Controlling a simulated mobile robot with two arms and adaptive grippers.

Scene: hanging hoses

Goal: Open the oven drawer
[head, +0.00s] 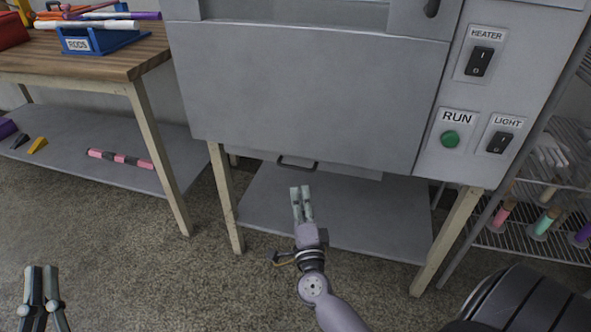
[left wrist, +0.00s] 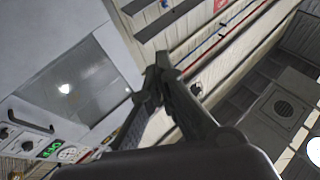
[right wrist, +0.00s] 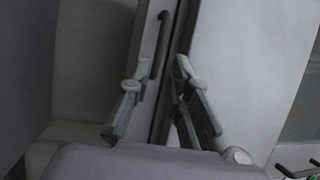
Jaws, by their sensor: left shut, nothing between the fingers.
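The oven drawer (head: 330,168) is a thin grey front under the grey oven (head: 310,85), and it looks closed. Its dark bar handle (head: 297,163) sits near the middle. My right gripper (head: 301,190) is below and in front of the handle, fingers pointing toward it. In the right wrist view the handle (right wrist: 160,44) lies ahead, between the directions of the two spread fingertips (right wrist: 160,70), and no contact shows. My left gripper (head: 43,270) is shut and empty at the lower left, well away from the drawer; it also shows in the left wrist view (left wrist: 160,68).
A lower shelf (head: 340,215) and legs stand under the oven. A wooden table (head: 100,62) with a blue rods holder (head: 98,40) is at left. A control panel with a green RUN button (head: 450,139) is at right, near a wire rack (head: 545,245). Floor in front is clear.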

